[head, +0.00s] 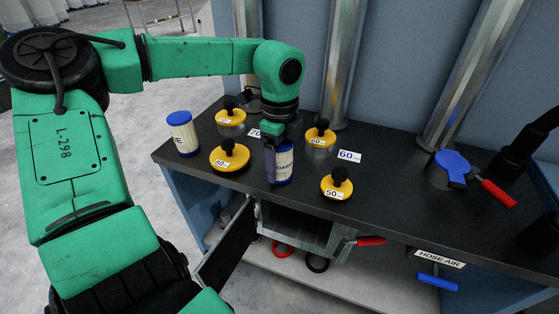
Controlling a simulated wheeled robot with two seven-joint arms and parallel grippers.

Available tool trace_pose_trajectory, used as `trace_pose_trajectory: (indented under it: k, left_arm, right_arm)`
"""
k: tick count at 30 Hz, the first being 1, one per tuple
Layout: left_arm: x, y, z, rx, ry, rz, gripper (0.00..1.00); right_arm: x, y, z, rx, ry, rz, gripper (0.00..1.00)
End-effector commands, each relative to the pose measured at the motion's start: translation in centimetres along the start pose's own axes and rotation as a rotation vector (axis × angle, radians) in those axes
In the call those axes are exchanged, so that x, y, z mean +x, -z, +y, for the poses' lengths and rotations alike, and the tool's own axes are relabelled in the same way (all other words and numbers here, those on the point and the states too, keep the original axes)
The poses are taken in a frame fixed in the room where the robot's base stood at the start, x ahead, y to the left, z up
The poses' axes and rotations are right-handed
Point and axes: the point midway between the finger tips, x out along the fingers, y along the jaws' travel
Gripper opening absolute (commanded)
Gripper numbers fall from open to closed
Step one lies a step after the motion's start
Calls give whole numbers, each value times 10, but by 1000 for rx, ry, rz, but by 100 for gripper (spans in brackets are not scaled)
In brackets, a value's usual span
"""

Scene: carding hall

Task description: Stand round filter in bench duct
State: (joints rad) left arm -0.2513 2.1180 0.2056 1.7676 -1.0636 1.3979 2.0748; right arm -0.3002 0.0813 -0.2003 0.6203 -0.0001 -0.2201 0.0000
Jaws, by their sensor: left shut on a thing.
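The bench duct (306,231) seems to be the metal-walled opening in the bench front, below the held filter. Its dark door (228,247) hangs open to the left. My right gripper is not in view.
Several yellow lids with black knobs, such as the 80 lid (229,156) and the 50 lid (336,184), stand around the held filter. Vertical metal pipes (346,60) rise behind. A blue valve with a red handle (498,193) is at right. A red handle (370,241) juts out beside the opening.

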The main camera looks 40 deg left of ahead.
Motion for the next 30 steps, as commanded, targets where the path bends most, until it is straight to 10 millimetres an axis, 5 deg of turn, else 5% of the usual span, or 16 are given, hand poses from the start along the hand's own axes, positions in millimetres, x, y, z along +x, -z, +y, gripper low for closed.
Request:
trace_pose_trajectory:
  k: [2, 3, 5, 16, 24, 30]
  left_arm:
    - [4, 0, 0, 0, 1, 0, 13]
    - [3, 0, 0, 0, 0, 0, 80]
    - [2, 0, 0, 0, 0, 0, 100]
    - [-12, 0, -1, 0, 4, 0, 100]
    - [-84, 0, -1, -2, 4, -3, 100]
    - [-118, 0, 0, 0, 1, -1, 100]
  right_arm:
    - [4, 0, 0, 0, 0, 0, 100]
    - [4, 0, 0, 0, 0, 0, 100]
    - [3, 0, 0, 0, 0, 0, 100]
    - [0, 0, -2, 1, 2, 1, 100]
    - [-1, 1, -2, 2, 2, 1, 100]
    - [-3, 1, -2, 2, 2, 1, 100]
